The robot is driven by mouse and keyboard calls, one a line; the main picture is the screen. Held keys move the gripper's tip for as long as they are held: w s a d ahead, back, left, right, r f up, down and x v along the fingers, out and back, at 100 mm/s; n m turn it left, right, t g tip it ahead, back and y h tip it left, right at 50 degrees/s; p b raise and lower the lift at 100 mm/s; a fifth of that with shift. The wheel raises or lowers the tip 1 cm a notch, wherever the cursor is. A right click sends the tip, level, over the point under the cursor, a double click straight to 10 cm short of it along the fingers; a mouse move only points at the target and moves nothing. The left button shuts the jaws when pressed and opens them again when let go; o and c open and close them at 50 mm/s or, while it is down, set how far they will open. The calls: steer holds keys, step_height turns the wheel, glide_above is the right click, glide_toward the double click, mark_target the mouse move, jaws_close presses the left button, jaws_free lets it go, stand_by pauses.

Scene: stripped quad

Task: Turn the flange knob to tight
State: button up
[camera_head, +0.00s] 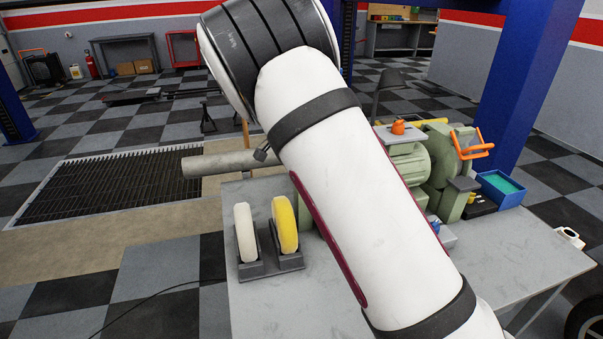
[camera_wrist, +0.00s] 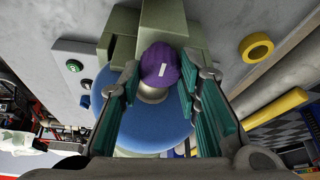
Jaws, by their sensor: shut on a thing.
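A purple knob (camera_wrist: 160,63) with a white mark on it shows in the wrist view. It sits on a pale, round collar in front of a large blue disc (camera_wrist: 150,125). My gripper (camera_wrist: 160,76) has one teal-padded finger on each side of the knob and is shut on it. The white mark lies between the fingers, slightly tilted. In the head view my arm covers the knob and my gripper, so neither shows there.
A green machine (camera_head: 440,158) with an orange handle (camera_head: 472,146) stands on the grey bench (camera_head: 270,310) behind my arm. A blue bin (camera_head: 500,187) is to its right. White (camera_head: 245,232) and yellow (camera_head: 285,225) wheels stand on the left. The bench front is clear.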

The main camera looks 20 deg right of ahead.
stand_by(0.4)
steer(key=o, duration=0.9)
steer(key=shift+c, duration=0.2)
steer(key=w+v, duration=0.1)
steer(key=v, duration=1.1)
steer(key=shift+s, duration=0.35)
steer(key=shift+s, duration=0.1)
